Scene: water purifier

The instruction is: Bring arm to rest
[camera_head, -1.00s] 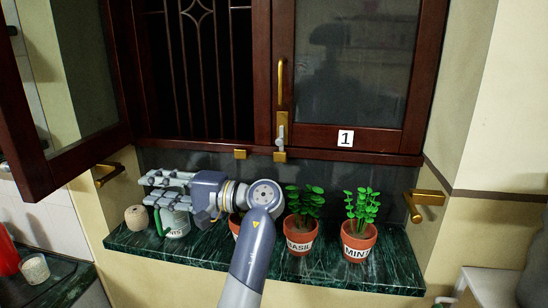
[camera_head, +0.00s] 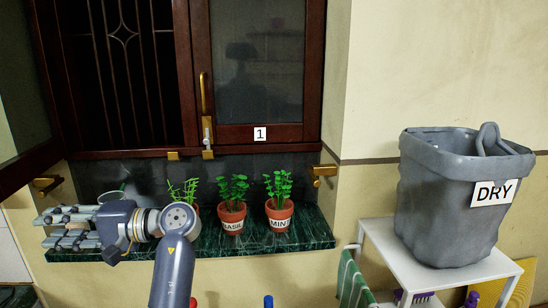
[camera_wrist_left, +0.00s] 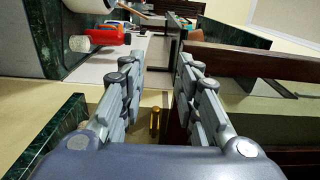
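My left gripper (camera_head: 45,230) points left in front of the left part of the green marble shelf (camera_head: 310,232) in the head view. Its arm comes up from the bottom edge. In the left wrist view its fingers (camera_wrist_left: 160,62) are spread apart with nothing held between them. A gold handle (camera_wrist_left: 155,122) shows in the gap, behind the fingers. My right gripper is in neither view.
Pots of basil (camera_head: 232,215) and mint (camera_head: 279,212) stand on the shelf; another plant (camera_head: 183,190) is partly hidden by my arm. A cabinet door (camera_head: 258,75) is above. A grey basket marked DRY (camera_head: 425,200) stands on a white table (camera_head: 400,262) at right.

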